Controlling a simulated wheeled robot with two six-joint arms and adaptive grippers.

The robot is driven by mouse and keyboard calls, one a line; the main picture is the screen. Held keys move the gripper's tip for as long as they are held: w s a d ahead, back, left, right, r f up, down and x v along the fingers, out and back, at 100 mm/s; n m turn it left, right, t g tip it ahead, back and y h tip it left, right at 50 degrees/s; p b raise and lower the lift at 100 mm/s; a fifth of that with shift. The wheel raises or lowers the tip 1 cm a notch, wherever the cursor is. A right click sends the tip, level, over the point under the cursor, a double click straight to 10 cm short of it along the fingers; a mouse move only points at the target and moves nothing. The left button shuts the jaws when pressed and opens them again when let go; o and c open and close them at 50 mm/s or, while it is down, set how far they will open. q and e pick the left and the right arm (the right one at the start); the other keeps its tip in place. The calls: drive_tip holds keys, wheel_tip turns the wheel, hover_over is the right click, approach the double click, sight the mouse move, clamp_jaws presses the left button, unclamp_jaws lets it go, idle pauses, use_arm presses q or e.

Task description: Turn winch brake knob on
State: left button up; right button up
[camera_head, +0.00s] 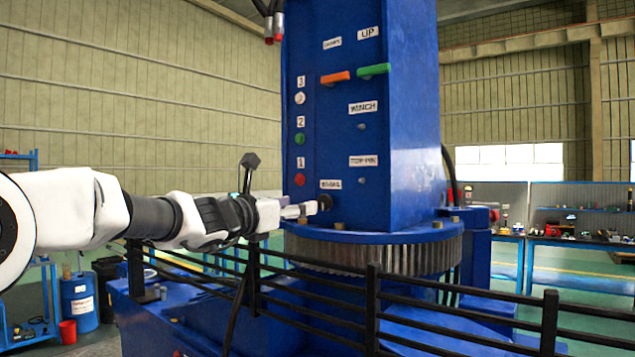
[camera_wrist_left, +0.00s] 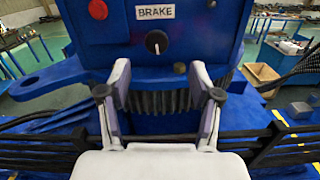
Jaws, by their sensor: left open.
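The winch brake knob (camera_head: 325,202) is a small round black knob low on the blue crane column (camera_head: 345,120), under a white "BRAKE" label (camera_head: 330,184). In the left wrist view the knob (camera_wrist_left: 157,42) shows a white pointer line, tilted slightly off vertical. My left gripper (camera_head: 312,208) comes in from the left, close in front of the knob. In the left wrist view the left gripper (camera_wrist_left: 160,80) is open, its two fingers apart, with the knob ahead between and above the tips. I cannot tell whether it touches the knob. My right gripper is not in view.
A red button (camera_wrist_left: 97,9) sits left of the knob. Orange (camera_head: 335,78) and green (camera_head: 373,70) levers stick out higher up. A black railing (camera_head: 460,310) runs in front, below my left arm. A toothed ring (camera_head: 380,258) lies under the column.

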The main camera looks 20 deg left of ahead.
sight(322, 204)
use_arm(q)
drive_tip(key=shift+n, duration=0.5)
drive_tip(key=p+x, duration=0.2)
drive_tip(key=x, duration=0.1)
drive_tip(key=p+x, duration=0.2)
drive_tip(key=x, duration=0.1)
drive_tip(key=p+x, duration=0.3)
drive_tip(key=shift+w+a+f, duration=0.15)
drive_tip(key=shift+a+f, duration=0.05)
drive_tip(key=shift+a, duration=0.05)
drive_tip(key=shift+w+d+f, duration=0.15)
drive_tip(key=shift+w, duration=0.15)
drive_tip(key=shift+s, duration=0.1)
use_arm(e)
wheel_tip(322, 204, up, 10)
